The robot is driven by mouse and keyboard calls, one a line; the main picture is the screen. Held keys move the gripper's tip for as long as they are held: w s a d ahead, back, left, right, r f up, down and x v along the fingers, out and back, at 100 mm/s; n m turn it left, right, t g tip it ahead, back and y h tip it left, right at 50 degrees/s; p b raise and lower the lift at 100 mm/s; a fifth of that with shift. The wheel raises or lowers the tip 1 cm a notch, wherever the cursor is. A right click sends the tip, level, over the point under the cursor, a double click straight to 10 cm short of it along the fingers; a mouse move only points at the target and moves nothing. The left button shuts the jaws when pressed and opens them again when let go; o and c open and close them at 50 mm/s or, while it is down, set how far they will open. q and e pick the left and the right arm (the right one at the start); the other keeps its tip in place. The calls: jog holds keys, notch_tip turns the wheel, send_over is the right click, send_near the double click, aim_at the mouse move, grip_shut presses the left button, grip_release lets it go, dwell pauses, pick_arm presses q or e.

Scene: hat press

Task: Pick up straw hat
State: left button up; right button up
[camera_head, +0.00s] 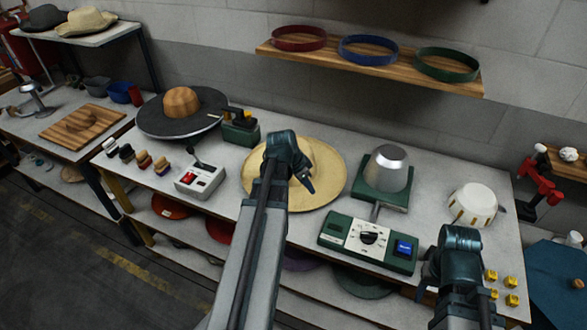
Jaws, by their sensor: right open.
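The straw hat (325,160) is pale yellow with a wide brim and lies on the grey workbench, left of the hat press. My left gripper (304,178) is over the hat, and my wrist and arm hide its left and front part. Whether its fingers touch the hat or are shut cannot be told. My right gripper (428,285) is low at the right, near the bench's front edge and right of the control panel. It is open, with its fingers partly hidden by my wrist, and it is apart from the hat.
A press with a metal dome (387,168) and a control panel (368,242) stand right of the hat. A white drum (472,204) and yellow blocks (502,287) are further right. A black turntable (165,118) and a switch box (201,181) stand left. A shelf (385,68) holds three bands.

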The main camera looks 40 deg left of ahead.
pick_arm(q)
jog(key=b, duration=0.7)
send_near(321, 204)
notch_tip(321, 204, down, 3)
jog(key=shift+d+r, duration=0.15)
jog(key=b+x, duration=0.5)
jog(key=x, duration=0.1)
jog(key=shift+w+b, duration=0.4)
jog(key=shift+w, duration=0.05)
jog(key=shift+r, duration=0.1)
jog(key=shift+c, duration=0.3)
grip_shut()
dwell(0.4)
